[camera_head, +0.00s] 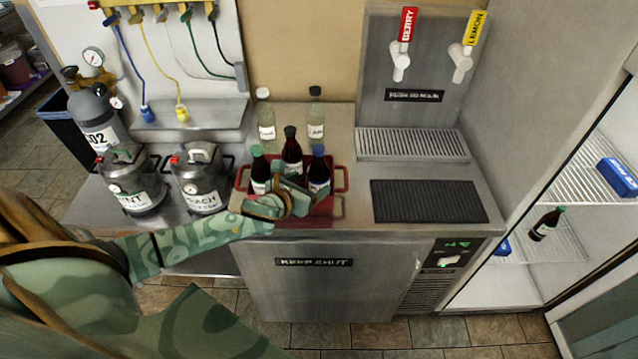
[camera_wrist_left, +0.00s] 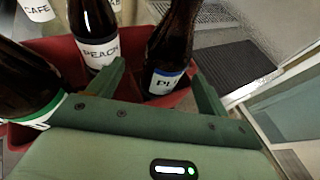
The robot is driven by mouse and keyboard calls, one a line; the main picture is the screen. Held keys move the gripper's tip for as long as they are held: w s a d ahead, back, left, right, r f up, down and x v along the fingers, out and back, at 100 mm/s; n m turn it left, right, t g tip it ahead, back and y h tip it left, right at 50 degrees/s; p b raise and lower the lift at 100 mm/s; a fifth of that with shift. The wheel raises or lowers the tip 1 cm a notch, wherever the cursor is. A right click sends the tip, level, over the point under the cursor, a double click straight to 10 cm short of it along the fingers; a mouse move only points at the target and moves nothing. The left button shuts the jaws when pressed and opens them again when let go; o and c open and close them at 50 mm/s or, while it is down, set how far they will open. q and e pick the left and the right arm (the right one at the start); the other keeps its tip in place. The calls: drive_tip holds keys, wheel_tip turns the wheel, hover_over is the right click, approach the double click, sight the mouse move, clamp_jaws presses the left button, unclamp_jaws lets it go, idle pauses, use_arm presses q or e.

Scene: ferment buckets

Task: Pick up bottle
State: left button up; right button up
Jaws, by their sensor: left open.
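A red crate (camera_head: 340,180) on the steel counter holds dark bottles: a green-capped bottle (camera_head: 258,165), a black-capped bottle (camera_head: 291,152) and a blue-capped bottle (camera_head: 318,170). My left gripper (camera_head: 298,190) is open at the crate's front and hides part of the bottles. In the left wrist view, a bottle with a blue-edged label starting "PL" (camera_wrist_left: 166,80) stands ahead of and between the open fingers. The bottle labelled PEACH (camera_wrist_left: 97,48) stands left of it, and a green-banded bottle (camera_wrist_left: 25,85) is nearest at far left. My right gripper is not in view.
Two clear bottles, one at left (camera_head: 266,118) and one at right (camera_head: 315,118), stand behind the crate. Steel kegs (camera_head: 203,180) stand left. A black drip mat (camera_head: 428,200) lies right, below the taps. An open fridge at far right holds a dark bottle (camera_head: 545,224).

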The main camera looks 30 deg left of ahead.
sight(319, 176)
use_arm(q)
drive_tip(key=x, duration=0.3)
drive_tip(key=b+x, duration=0.1)
drive_tip(key=x, duration=0.1)
drive_tip(key=shift+w+d+r, duration=0.25)
drive_tip(key=shift+d, duration=0.15)
drive_tip(key=shift+s, duration=0.1)
drive_tip(key=c, duration=1.5)
drive_tip(key=shift+r, duration=0.1)
drive_tip(key=shift+r, duration=0.15)
